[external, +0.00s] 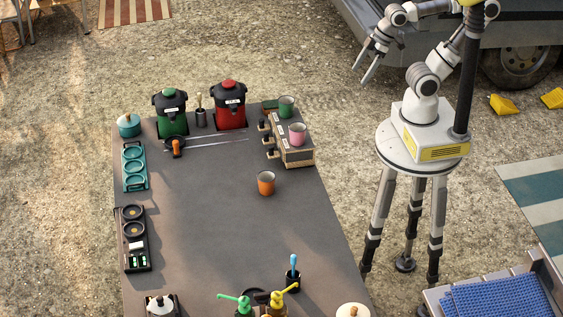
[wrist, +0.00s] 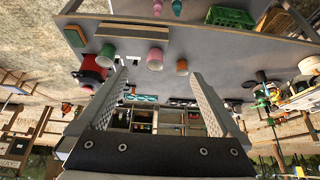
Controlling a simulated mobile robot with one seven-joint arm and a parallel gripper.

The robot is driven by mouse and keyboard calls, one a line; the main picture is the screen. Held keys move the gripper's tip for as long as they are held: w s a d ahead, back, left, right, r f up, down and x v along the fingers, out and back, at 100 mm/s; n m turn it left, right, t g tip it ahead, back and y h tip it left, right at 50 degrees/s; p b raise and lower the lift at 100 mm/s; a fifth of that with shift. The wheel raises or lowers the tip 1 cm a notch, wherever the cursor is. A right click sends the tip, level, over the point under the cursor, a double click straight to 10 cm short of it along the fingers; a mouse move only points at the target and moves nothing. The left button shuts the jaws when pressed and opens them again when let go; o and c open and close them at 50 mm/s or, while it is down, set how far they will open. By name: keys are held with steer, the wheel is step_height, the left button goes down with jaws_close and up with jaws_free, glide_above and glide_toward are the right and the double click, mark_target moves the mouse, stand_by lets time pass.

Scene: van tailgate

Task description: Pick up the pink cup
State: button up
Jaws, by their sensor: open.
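The pink cup (external: 297,133) stands upright on a low wooden-fronted box (external: 296,155) at the table's back right. A green cup (external: 286,106) stands just behind it, and an orange cup (external: 265,183) stands on the tabletop in front. My gripper (external: 366,66) is open and empty, raised to the right of the table and well apart from the cups. In the wrist view the pink cup (wrist: 155,58) shows between the spread fingers (wrist: 158,73), at a distance. The orange cup (wrist: 182,67) is right of it and the green cup (wrist: 107,50) left.
The grey table (external: 225,235) has a clear middle. Green (external: 171,113) and red (external: 230,105) dispensers stand along its back edge. Teal and black trays line the left edge. Pump bottles (external: 277,300) and a holder crowd the front. A vehicle is behind my arm.

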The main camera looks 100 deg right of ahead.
steer(key=w+a+f+m+t+y, duration=0.2)
steer(key=w+a+f, duration=0.1)
steer(key=w+a, duration=0.5)
steer(key=w+a+f+m+t+y, duration=0.1)
steer(key=w+a+f+m+y, duration=0.1)
steer(key=w+a, duration=0.6)
steer(key=m+t+h+p, duration=0.15)
steer(key=m+h, duration=0.35)
steer(key=h, duration=0.9)
glide_toward(291, 127)
steer(key=b+x, duration=0.1)
steer(key=x, duration=0.1)
steer(key=b+x, duration=0.1)
steer(key=x, duration=0.2)
steer(key=shift+w+a+f, duration=0.15)
steer(key=shift+a+f, duration=0.05)
steer(key=shift+a, duration=0.05)
steer(key=shift+d+r+b+x, duration=0.15)
steer(key=shift+b+x, duration=0.1)
steer(key=shift+x, duration=1.1)
steer(key=shift+d+r+b+x, duration=0.1)
steer(key=shift+b+x, duration=0.1)
steer(key=shift+x, duration=1.15)
